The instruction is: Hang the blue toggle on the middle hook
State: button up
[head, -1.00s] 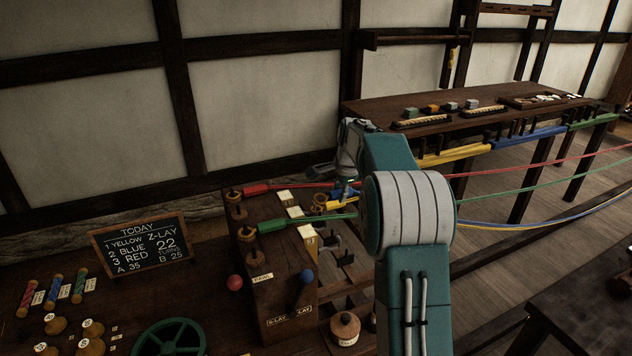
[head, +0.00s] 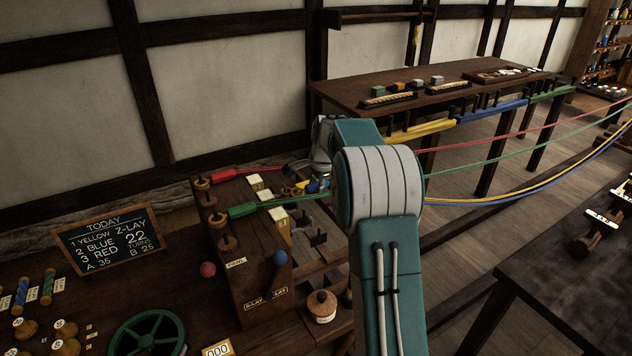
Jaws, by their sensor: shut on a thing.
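My gripper (head: 308,178) is at the end of my arm, beside the wooden headstock (head: 240,250). It is shut on the blue toggle (head: 313,187), a small patch of blue mostly hidden by the gripper and arm. A yellow piece (head: 289,190) shows just left of the blue toggle; whether they touch is unclear. A red toggle (head: 225,175) and a green toggle (head: 243,210) lie at the headstock's wooden hook knobs, with their cords running right. I cannot tell which hook is the middle one or whether the yellow piece is on a hook.
Red, green, yellow and blue cords cross the right side. A long bench (head: 345,88) stands behind.

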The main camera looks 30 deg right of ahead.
jog(key=shift+f, duration=1.75)
jog(key=shift+f, duration=0.25)
jog(key=o, duration=1)
jog(key=shift+r, duration=3.95)
jog(key=shift+r, duration=0.1)
